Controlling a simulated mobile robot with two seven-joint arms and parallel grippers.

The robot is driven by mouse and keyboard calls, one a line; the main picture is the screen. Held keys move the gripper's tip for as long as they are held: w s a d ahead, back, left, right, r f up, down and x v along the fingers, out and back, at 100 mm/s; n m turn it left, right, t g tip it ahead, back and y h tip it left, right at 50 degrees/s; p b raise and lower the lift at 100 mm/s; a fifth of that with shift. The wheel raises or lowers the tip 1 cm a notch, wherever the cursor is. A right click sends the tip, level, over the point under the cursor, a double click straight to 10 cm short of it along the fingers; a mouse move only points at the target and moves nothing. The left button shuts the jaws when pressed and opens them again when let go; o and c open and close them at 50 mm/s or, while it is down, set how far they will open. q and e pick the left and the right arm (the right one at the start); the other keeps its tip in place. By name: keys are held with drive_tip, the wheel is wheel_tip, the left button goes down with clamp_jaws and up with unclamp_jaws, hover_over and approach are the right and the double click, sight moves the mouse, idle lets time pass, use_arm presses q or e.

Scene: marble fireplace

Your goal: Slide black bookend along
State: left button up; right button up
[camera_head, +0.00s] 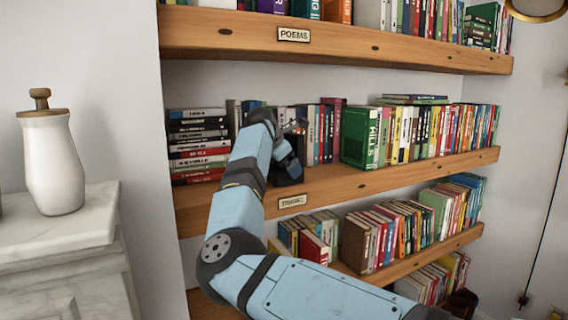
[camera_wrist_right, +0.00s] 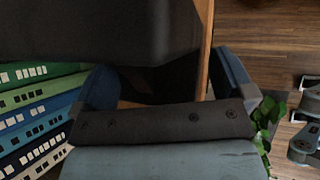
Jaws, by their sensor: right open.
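A large dark block, which looks like the black bookend (camera_wrist_right: 90,28), fills the top left of the right wrist view. Its lower edge lies close to the fingers of my right gripper (camera_wrist_right: 166,80); I cannot tell whether they touch it. These fingers are apart, one on each side of a dark gap. In the head view my right arm reaches up to the middle shelf (camera_head: 335,184). Its wrist hides much of the gripper, and dark shapes there merge, so gripper and bookend cannot be cleanly separated. My left gripper is not in view.
Flat-stacked books (camera_head: 197,147) lie left of the wrist and upright books (camera_head: 420,132) stand to the right. A shelf above (camera_head: 400,52) carries a "POEMS" label. A white jar (camera_head: 50,162) stands on the marble mantel (camera_head: 85,222). Plant leaves (camera_wrist_right: 272,108) show in the wrist view.

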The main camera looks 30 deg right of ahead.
drive_tip(key=v, duration=1.4)
drive_tip(key=shift+f, duration=0.15)
